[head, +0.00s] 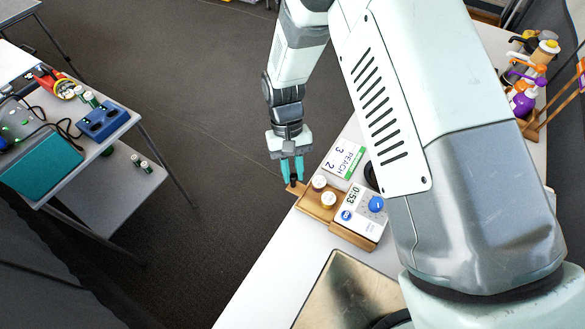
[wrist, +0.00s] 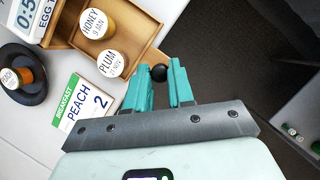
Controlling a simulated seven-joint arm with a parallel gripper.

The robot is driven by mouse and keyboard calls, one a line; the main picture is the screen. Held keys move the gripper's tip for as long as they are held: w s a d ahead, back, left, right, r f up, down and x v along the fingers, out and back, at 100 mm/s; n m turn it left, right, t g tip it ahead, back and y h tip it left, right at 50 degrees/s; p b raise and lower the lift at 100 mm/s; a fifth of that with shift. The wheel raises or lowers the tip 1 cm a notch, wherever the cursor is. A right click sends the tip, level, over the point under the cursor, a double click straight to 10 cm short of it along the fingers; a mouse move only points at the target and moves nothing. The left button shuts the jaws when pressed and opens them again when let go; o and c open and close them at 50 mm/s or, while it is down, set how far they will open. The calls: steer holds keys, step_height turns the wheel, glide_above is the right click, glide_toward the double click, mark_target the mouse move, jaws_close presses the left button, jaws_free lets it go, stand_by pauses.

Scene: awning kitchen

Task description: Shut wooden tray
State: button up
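The wooden tray (head: 312,209) is pulled out of a low wooden case (head: 352,235), with its front end over the table edge. It also shows in the wrist view (wrist: 142,33), with a black knob (wrist: 158,73) on its front. A honey jar (wrist: 97,23) and a plum jar (wrist: 110,62) stand in it. My gripper (head: 292,181) is at the tray's front. In the wrist view, its teal fingers (wrist: 160,76) lie close on both sides of the knob and appear shut on it.
A white egg timer (head: 361,212) sits on the case. A peach card (head: 343,159) and a dark round dish (wrist: 24,80) with a jar lie beside the tray. A metal basin (head: 345,294) is nearer. Open floor (head: 205,130) lies beyond the table edge.

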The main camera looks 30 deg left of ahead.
mark_target(331, 201)
jaws_close()
steer(key=d, duration=1)
steer(key=shift+d, duration=0.1)
steer(key=o, duration=0.8)
jaws_free()
steer(key=shift+w, duration=0.1)
steer(key=shift+c, duration=0.2)
